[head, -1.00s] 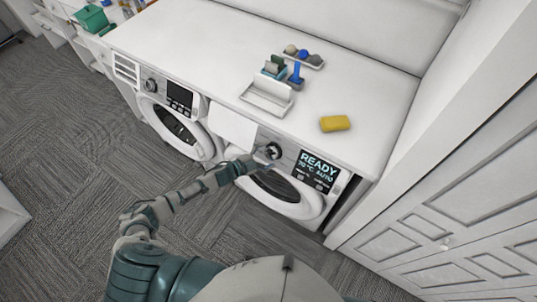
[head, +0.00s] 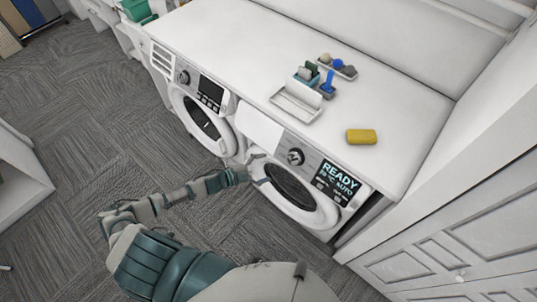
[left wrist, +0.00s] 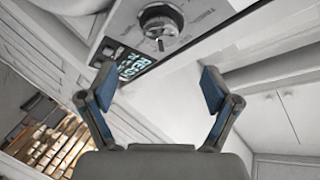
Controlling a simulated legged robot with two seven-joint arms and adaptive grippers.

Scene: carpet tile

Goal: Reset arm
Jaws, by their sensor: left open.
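My left arm reaches in from the lower left in the head view. My left gripper (head: 258,170) is in front of the right-hand washing machine (head: 318,217), left of and below its dial (head: 295,156). In the left wrist view my left gripper (left wrist: 158,88) is open, its two blue-padded fingers wide apart with nothing between them. The dial (left wrist: 160,22) is beyond the fingertips, apart from them. The machine's display (head: 340,182) reads READY and AUTO. My right gripper is not in view.
A white counter (head: 235,50) covers both machines. A second machine (head: 205,120) stands left. White cabinet doors (head: 450,235) are at right. Carpet (head: 85,135) is open at left.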

